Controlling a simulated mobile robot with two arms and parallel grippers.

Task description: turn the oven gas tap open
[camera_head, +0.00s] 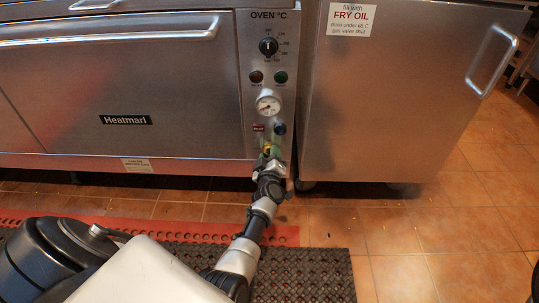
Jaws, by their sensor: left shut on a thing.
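The oven (170,85) fills the left of the head view, with a control strip on its right side. The gas tap (267,151) shows as a small yellow part low on this strip, mostly hidden by my gripper. My left gripper (271,158) reaches up to the strip from below and is shut on the tap. The tap's exact angle cannot be told. My right gripper is not in view.
Above the tap are a pressure gauge (268,105), a dark knob (280,129) and the oven temperature dial (268,46). A steel cabinet (400,100) with a fry oil label stands close on the right. The tiled floor (440,235) at the right is clear.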

